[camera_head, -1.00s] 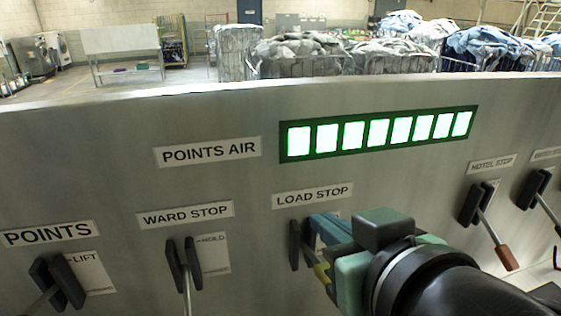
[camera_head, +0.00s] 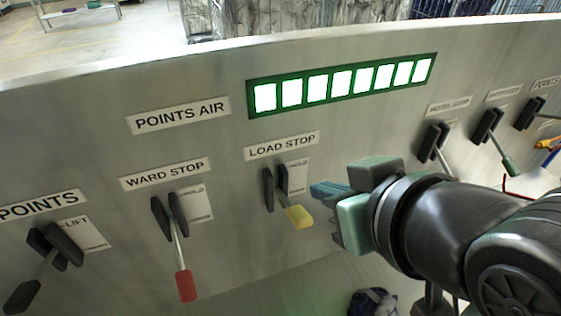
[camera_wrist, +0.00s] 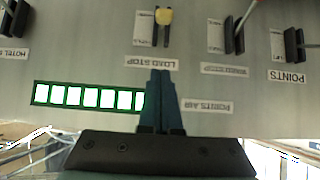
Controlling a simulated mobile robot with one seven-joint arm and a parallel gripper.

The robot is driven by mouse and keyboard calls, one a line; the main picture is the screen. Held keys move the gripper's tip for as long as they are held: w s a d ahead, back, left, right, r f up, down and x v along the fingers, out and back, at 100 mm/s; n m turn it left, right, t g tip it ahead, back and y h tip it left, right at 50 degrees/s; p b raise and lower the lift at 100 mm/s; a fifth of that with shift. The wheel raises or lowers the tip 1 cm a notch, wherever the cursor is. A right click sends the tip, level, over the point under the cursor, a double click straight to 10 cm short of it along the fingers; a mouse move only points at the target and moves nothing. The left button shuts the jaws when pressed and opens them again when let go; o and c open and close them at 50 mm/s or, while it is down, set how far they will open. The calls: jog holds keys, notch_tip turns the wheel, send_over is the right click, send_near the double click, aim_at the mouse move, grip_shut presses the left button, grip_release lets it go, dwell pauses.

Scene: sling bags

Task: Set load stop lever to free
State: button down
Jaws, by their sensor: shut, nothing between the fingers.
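The load stop lever (camera_head: 299,217) has a yellow handle and sits between two dark guard plates under the LOAD STOP label (camera_head: 281,146). Its handle points down and toward the viewer, a little to the right. In the wrist view the yellow handle (camera_wrist: 164,17) shows at the top, upside down. My gripper (camera_head: 322,190) is shut and empty, just to the right of the lever and apart from it. In the wrist view my shut fingers (camera_wrist: 157,80) point toward the LOAD STOP label. The small card (camera_head: 297,178) beside the lever is partly hidden by a guard plate.
The ward stop lever (camera_head: 184,284) with a red handle is to the left, and the points lever (camera_head: 24,294) with a dark handle is farther left. Several other levers, one with a green handle (camera_head: 508,166), stand to the right. A lit indicator strip (camera_head: 342,83) is above.

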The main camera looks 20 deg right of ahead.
jog(key=f, duration=0.1)
send_over(304, 217)
jog(key=w, duration=0.1)
notch_tip(304, 217, down, 4)
jog(key=shift+f+b, duration=0.1)
jog(key=shift+b, duration=0.25)
notch_tip(304, 217, down, 2)
jog(key=shift+p, duration=0.35)
jog(key=shift+s+f+p, duration=0.3)
jog(key=shift+s+f, duration=0.2)
jog(key=shift+f, duration=0.55)
